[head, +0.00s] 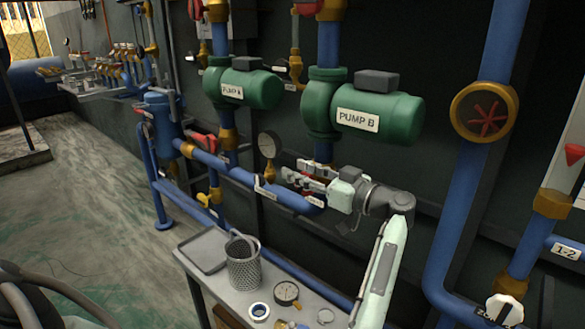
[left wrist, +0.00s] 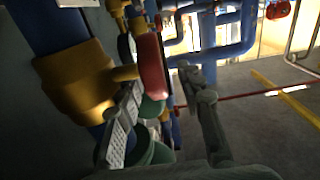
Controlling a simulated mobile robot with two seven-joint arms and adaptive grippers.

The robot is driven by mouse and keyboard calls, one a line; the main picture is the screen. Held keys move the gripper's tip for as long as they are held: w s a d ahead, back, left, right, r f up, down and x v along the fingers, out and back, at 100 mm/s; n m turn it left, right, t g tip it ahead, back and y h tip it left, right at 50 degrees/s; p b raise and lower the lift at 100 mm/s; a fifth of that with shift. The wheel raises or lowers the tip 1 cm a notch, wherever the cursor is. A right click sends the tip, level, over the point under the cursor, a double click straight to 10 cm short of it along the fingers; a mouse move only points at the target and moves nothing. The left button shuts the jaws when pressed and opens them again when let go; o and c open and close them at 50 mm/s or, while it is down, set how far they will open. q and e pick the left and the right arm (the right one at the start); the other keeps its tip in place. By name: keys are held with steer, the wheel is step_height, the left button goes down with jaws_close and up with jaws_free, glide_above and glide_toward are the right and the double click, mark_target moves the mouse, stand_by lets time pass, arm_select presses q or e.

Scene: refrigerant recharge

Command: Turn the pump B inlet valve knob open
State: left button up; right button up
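Pump B (head: 378,115) is a green pump on a blue vertical pipe. Below it, my left gripper (head: 290,172) is at the pipe, its fingers pointing left and partly covering a small red part there. In the left wrist view a red knob (left wrist: 152,72) stands on a brass valve body (left wrist: 75,82) on a blue pipe. My left gripper (left wrist: 160,85) has its two fingers spread, with the knob at the gap between the tips, nearer the left finger. I cannot tell whether they touch. My right gripper is not in view.
Pump A (head: 245,88) is left of pump B. A pressure gauge (head: 268,145) stands left of my gripper. Below is a grey bench (head: 225,284) with a mesh basket (head: 243,265) and loose gauge (head: 286,292). The floor at left is open.

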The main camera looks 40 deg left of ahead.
arm_select(q)
steer(key=shift+w+a, duration=0.15)
steer(key=shift+a, duration=1.05)
jaws_close()
